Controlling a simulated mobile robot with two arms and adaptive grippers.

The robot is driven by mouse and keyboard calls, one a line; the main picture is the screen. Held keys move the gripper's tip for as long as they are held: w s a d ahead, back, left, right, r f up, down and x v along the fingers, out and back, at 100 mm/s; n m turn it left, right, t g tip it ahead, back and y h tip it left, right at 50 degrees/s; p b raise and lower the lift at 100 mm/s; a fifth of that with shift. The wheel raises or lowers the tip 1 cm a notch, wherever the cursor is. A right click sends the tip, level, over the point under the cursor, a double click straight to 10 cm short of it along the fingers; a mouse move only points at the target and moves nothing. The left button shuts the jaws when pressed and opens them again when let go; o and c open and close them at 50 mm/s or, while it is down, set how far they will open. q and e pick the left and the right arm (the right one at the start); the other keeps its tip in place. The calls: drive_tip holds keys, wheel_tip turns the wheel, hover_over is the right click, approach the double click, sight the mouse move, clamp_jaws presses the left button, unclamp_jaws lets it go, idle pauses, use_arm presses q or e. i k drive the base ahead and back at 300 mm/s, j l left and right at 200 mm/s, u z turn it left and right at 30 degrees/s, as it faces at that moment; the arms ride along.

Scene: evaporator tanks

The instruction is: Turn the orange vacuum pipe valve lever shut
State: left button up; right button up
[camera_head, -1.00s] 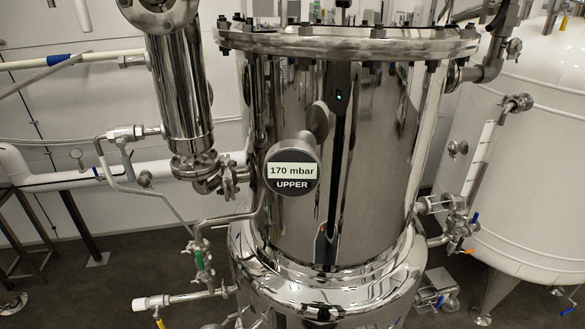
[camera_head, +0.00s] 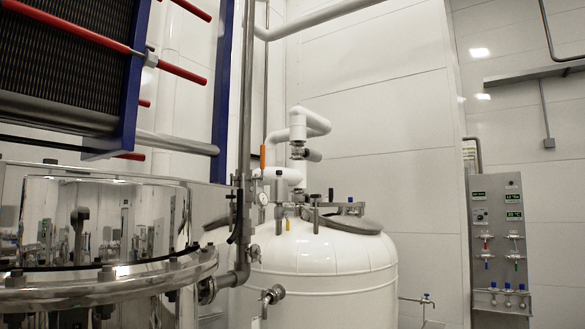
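An orange lever (camera_head: 262,156) stands upright on the piping above the white tank, near the middle of the head view. It is small at this distance. White pipework (camera_head: 296,130) rises just to its right, and a grey vertical pipe (camera_head: 244,120) runs just to its left. A small round gauge (camera_head: 262,198) sits below it. Neither of my grippers is in view.
A steel vessel (camera_head: 90,285) with a bolted flange fills the lower left. A blue frame with red rods (camera_head: 183,70) hangs above it. The white tank (camera_head: 320,265) stands at centre, and a grey control panel (camera_head: 498,245) is on the right.

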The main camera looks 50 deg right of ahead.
sight(262, 178)
drive_tip(key=z, duration=1.4)
drive_tip(key=i+l+u, duration=0.2)
drive_tip(key=i+l, duration=0.15)
drive_tip(key=l, duration=0.25)
drive_tip(key=i+l+u, duration=0.1)
drive_tip(key=l, duration=0.2)
drive_tip(key=i+l+u, duration=0.1)
drive_tip(key=l, duration=0.25)
drive_tip(key=i+l+u, duration=0.1)
drive_tip(key=l, duration=0.25)
drive_tip(key=i+l+u, duration=0.1)
drive_tip(key=i+l, duration=0.15)
drive_tip(key=l, duration=0.1)
